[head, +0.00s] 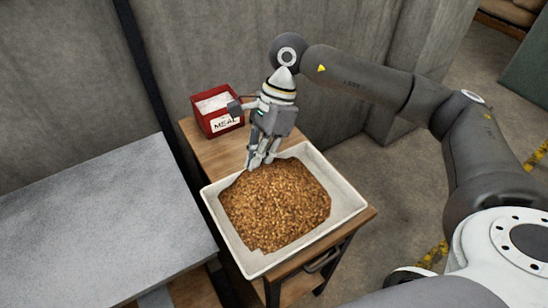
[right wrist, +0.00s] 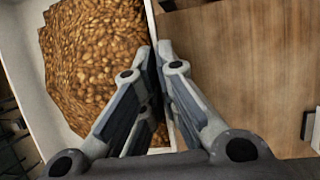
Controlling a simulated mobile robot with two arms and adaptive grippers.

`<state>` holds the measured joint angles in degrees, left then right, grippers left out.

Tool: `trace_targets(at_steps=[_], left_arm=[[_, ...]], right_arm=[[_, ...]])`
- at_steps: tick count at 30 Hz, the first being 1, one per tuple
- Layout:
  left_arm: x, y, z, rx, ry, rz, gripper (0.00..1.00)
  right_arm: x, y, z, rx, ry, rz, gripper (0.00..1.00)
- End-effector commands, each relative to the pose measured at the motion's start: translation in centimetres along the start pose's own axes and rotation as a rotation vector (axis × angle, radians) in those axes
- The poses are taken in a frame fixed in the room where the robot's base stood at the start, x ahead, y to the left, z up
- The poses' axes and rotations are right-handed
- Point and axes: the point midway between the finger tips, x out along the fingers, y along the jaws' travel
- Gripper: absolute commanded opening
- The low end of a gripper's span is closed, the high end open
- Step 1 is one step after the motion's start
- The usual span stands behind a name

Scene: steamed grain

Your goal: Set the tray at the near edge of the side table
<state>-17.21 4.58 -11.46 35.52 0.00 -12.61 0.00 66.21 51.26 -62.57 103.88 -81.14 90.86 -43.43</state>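The tray (head: 348,190) is a white, shallow rectangular pan filled with brown grain (head: 275,205). It sits on the wooden side table (head: 212,150), with its near rim close to the table's near edge. My right gripper (head: 262,162) points down at the tray's far rim. In the right wrist view its fingers (right wrist: 160,60) are close together, one on each side of the tray's rim (right wrist: 151,20), pinching it. The inner finger hides a little of the grain. My left gripper is in neither view.
A red box labelled MEAL (head: 217,110) stands at the table's far left corner, behind the tray. A grey-topped counter (head: 100,225) is to the left, close to the side table. A concrete wall (head: 210,45) is behind. Bare wood shows between box and tray.

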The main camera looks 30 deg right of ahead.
Motion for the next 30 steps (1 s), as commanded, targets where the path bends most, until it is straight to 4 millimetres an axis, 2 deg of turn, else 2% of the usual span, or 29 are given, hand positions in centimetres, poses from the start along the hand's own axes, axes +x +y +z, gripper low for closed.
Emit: trace_targets(at_steps=[1,5,13,23,25,30], left_arm=[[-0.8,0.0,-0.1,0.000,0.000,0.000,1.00],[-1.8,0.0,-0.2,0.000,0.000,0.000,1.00],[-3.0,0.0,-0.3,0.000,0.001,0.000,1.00],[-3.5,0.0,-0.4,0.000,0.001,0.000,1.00],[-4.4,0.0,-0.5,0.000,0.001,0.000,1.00],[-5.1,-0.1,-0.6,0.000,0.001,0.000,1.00]], right_arm=[[-0.5,-0.6,-0.9,0.008,-0.003,0.001,0.00],[-0.4,-2.1,-3.6,0.007,-0.003,0.000,0.00],[2.3,-4.3,-7.9,0.002,-0.004,0.001,0.00],[3.5,-5.3,-9.8,0.001,-0.003,0.000,0.00],[4.2,-5.3,-10.0,0.000,-0.003,0.003,0.00],[5.9,-5.6,-10.7,0.000,-0.005,0.000,0.00]])
